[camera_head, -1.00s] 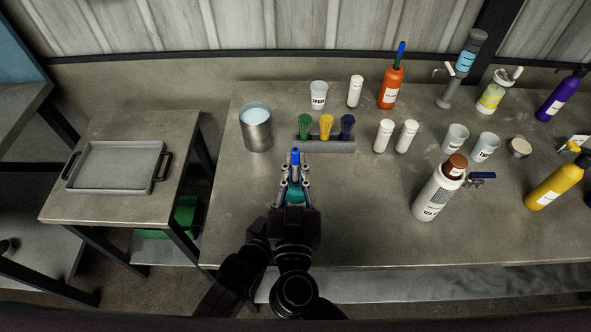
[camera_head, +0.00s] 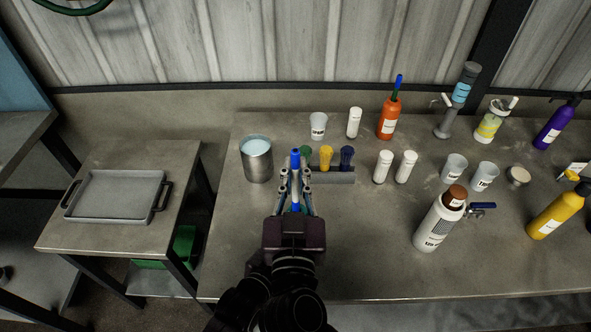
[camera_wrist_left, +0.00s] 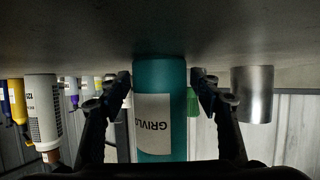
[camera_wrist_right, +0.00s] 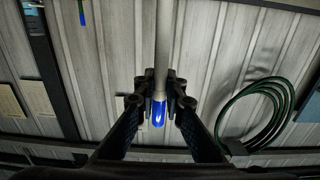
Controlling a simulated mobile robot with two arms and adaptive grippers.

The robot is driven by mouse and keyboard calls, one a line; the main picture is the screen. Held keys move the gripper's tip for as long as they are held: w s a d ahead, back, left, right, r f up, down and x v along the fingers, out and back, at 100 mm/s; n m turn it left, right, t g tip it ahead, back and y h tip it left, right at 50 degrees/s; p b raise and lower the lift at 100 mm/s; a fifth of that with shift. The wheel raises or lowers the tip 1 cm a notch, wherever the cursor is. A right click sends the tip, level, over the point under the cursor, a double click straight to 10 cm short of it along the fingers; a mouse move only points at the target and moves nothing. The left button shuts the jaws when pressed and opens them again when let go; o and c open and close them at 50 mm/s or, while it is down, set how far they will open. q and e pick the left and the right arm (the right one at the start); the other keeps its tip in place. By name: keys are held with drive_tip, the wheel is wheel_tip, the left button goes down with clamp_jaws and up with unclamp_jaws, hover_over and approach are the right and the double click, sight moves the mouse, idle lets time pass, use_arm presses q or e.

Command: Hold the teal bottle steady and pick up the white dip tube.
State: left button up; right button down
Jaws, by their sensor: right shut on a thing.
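In the right wrist view the right gripper (camera_wrist_right: 158,101) is shut on the tube (camera_wrist_right: 162,40) close to a blue end (camera_wrist_right: 158,113). The teal bottle (camera_wrist_left: 160,115) fills the middle of the left wrist view, its white label inverted. In the head view my right gripper and arm hide the bottle and left gripper.
A metal beaker (camera_head: 257,165) stands just left of the right gripper. A grey rack (camera_head: 335,177) with green, yellow and dark blue pieces is just behind. A white bottle with a brown cap (camera_head: 435,222) stands right. The front middle of the bench is clear.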

use_arm(q)
drive_tip(key=v, duration=1.2)
drive_tip(key=shift+a, duration=0.15)
